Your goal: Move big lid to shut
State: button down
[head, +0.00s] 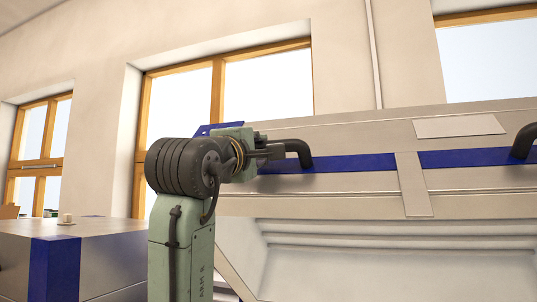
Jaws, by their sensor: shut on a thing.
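The big lid (360,132) of the kiln fills the right half of the head view. It is a broad metallic panel with a blue band (355,164) across it, and it stands raised, with its pale ridged inner side (390,245) showing below. A black handle (302,152) sticks out near its left end, and a second black handle (524,140) is at the right edge. My gripper (275,152) is at the left handle and shut on it. The fingertips are small and partly hidden by the wrist.
A low metallic box with a blue corner (55,268) stands at the lower left, with a small pale object (67,218) on top. Windows with wooden frames (217,95) line the wall behind. The space above the lid looks clear.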

jog(key=s+a+f+t+b, duration=0.1)
jog(key=s+f+b, duration=0.3)
jog(key=f+b, duration=0.2)
jog(key=s+a+f+t+b, duration=0.1)
jog(key=s+f+b, duration=0.3)
jog(key=f, duration=0.3)
jog(key=shift+s+a+h+b, duration=0.25)
jog(key=shift+a+h+b, duration=0.15)
jog(key=shift+b, duration=0.5)
jog(key=c, duration=1.4)
grip_release()
jog(key=shift+f, duration=0.1)
jog(key=v, duration=1.2)
jog(key=shift+w+f, duration=0.1)
jog(key=shift+f, duration=0.15)
jog(key=shift+t, duration=0.3)
